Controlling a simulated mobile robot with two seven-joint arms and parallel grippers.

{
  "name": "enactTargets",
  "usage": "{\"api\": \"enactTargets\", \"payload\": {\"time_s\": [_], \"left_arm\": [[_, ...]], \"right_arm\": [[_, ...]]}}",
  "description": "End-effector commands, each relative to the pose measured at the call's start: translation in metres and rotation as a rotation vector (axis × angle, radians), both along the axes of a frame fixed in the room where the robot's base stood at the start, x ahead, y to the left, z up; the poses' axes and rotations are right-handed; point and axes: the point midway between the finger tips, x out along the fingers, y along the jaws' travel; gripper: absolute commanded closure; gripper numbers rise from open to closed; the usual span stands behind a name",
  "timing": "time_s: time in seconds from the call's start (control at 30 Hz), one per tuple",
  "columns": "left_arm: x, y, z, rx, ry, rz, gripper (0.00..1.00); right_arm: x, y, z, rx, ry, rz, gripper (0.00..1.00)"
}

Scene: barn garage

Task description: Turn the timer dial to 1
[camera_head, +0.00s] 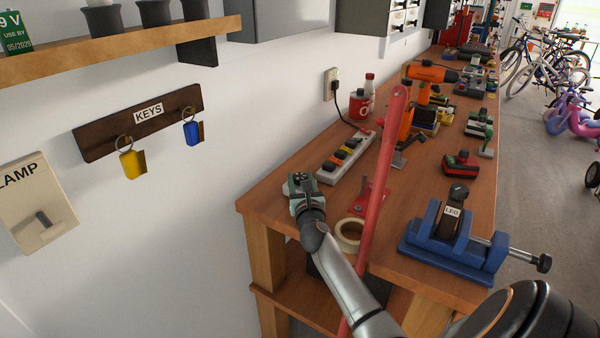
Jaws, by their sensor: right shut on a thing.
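My right gripper (304,190) is at the near left end of the wooden bench, with its arm coming up from the bottom of the picture. It points down onto a small green device (296,204), which looks like the timer. The jaws are shut at its top, on what appears to be the dial. The dial's face and any numbers are hidden by the gripper or too small to read. My left gripper is not in view.
A long red lever (386,150) rises just right of my right arm, by a tape roll (348,235). A power strip (345,157) lies behind the gripper. A blue vise (440,237) stands at right. The wall with key hooks (140,120) is at left.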

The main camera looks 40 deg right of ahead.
Motion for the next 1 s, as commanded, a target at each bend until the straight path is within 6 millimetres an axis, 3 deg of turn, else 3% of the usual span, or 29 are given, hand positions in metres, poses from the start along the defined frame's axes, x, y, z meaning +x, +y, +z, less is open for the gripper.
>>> {"api": "enactTargets", "payload": {"time_s": [0.47, 0.5, 0.77, 1.0], "left_arm": [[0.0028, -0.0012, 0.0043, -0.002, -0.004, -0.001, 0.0], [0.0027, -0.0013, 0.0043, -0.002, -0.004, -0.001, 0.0], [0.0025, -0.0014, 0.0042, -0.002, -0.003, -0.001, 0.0], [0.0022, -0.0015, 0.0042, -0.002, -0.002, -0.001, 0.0]], "right_arm": [[-0.0003, 0.0001, -0.0022, 0.002, 0.002, 0.017, 1.0], [-0.0003, 0.0002, -0.0022, 0.002, 0.002, 0.017, 0.46], [0.0, 0.0, -0.0013, 0.001, 0.001, 0.017, 0.19], [-0.0004, 0.0003, -0.0007, 0.001, 0.001, 0.017, 0.19]]}}
